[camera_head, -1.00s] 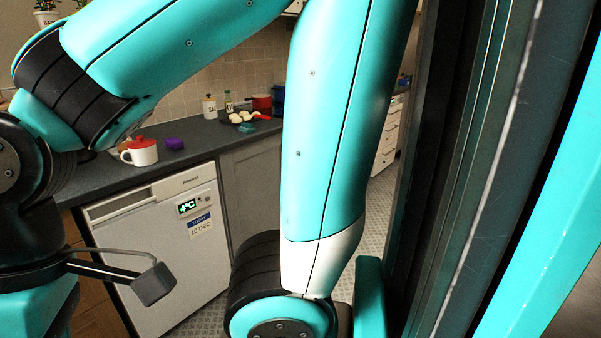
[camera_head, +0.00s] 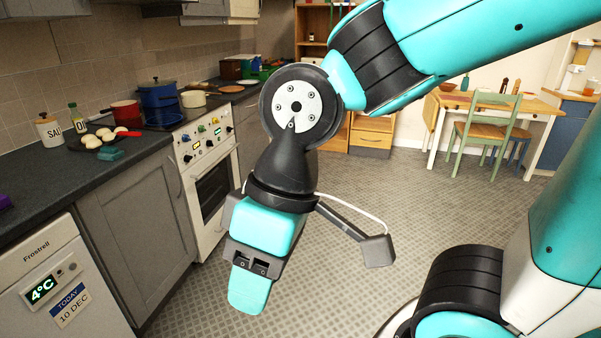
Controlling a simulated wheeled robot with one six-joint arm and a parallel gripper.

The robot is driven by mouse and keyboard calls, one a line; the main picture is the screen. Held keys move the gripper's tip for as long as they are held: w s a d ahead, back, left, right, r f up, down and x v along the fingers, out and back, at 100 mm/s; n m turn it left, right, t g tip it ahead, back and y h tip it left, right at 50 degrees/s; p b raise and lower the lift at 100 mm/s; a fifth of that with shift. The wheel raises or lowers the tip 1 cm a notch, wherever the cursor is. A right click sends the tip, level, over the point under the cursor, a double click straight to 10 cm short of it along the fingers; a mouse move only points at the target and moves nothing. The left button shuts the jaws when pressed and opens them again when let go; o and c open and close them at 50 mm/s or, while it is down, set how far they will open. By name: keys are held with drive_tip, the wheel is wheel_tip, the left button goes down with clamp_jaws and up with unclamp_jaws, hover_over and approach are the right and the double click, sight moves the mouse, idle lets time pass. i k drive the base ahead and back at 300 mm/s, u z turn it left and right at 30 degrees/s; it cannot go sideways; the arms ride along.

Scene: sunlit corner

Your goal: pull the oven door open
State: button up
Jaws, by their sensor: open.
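The oven (camera_head: 187,162) is a white cooker set in the counter at left of centre, with knobs and a small display along its top front. Its door (camera_head: 203,226) has a dark window and looks shut; the door's right part is close to the arm in the picture. My gripper (camera_head: 249,290) hangs in front of and to the right of the oven, pointing down, over the floor. One turquoise finger shows clearly; the other is mostly hidden. The gripper is open and empty, apart from the oven door.
A grey cabinet (camera_head: 135,235) and a white fridge (camera_head: 60,290) stand left of the oven. A blue pot (camera_head: 160,100) and a red pan (camera_head: 124,113) sit above on the counter and hob. A green chair (camera_head: 500,130) and a table stand far right. The tiled floor between is clear.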

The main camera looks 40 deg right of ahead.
sight(227, 148)
drive_tip(key=z, duration=0.35)
drive_tip(key=i, duration=3.05)
drive_tip(key=z, duration=0.3)
